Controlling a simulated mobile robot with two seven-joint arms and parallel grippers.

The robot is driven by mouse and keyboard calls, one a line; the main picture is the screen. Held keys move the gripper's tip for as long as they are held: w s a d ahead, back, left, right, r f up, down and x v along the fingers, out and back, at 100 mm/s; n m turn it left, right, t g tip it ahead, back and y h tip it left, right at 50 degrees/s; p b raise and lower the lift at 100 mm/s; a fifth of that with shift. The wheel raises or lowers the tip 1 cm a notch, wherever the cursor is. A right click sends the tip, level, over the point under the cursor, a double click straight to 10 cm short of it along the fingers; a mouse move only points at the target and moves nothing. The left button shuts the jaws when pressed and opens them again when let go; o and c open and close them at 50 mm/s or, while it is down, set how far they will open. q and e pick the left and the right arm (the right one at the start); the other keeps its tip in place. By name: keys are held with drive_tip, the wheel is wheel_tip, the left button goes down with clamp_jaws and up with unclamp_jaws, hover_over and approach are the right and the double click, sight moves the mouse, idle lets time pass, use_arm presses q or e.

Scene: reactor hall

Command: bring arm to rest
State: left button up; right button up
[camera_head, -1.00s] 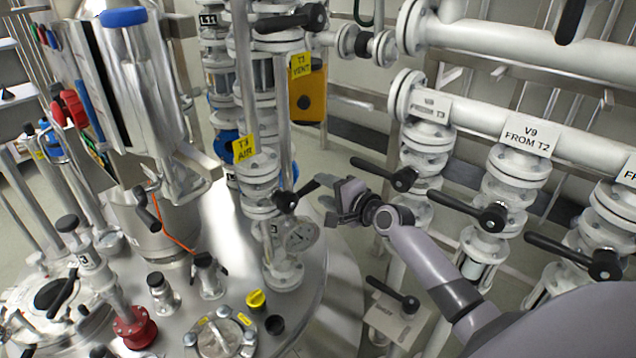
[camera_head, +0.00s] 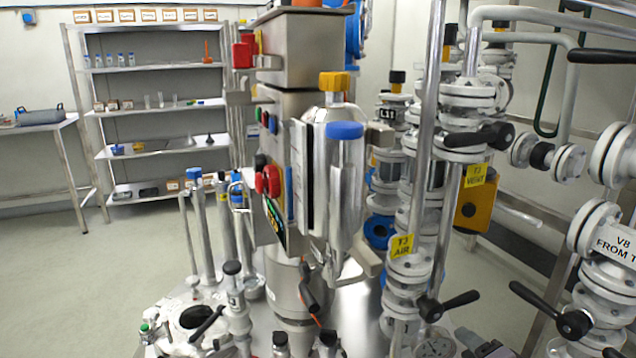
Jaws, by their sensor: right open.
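My right gripper (camera_head: 484,346) shows only as a few grey parts at the bottom edge, right of the pressure gauge under the T3 AIR valve (camera_head: 408,268). It is open. I see nothing between its jaws, though most of it is cut off by the frame. The black handle (camera_head: 449,305) of the T3 AIR valve lies just above it. My left gripper is not in view.
A steel reactor (camera_head: 283,205) with pipes and a control panel fills the middle. Valves with black handles (camera_head: 550,307) crowd the right. A shelf rack (camera_head: 150,150) and a side table (camera_head: 42,125) stand at the back left. The left floor (camera_head: 60,290) is clear.

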drive_tip(key=s+a+f+n+g+p, duration=0.1)
drive_tip(key=s+a+n, duration=0.3)
drive_tip(key=s, duration=0.4)
drive_tip(key=s+a+f+n+g+p, duration=0.1)
drive_tip(key=s+a+f+n+p, duration=0.1)
drive_tip(key=s+n, duration=0.3)
drive_tip(key=s+a+f+n+g+p, duration=0.1)
drive_tip(key=s+a+n+p, duration=0.2)
drive_tip(key=s, duration=0.9)
drive_tip(key=a+n, duration=0.2)
drive_tip(key=shift+s+a+f+n+g+p, duration=0.25)
drive_tip(key=shift+a+f+n+g+p, duration=0.05)
drive_tip(key=shift+f+p, duration=0.1)
drive_tip(key=shift+d+h, duration=0.1)
drive_tip(key=shift+h, duration=0.2)
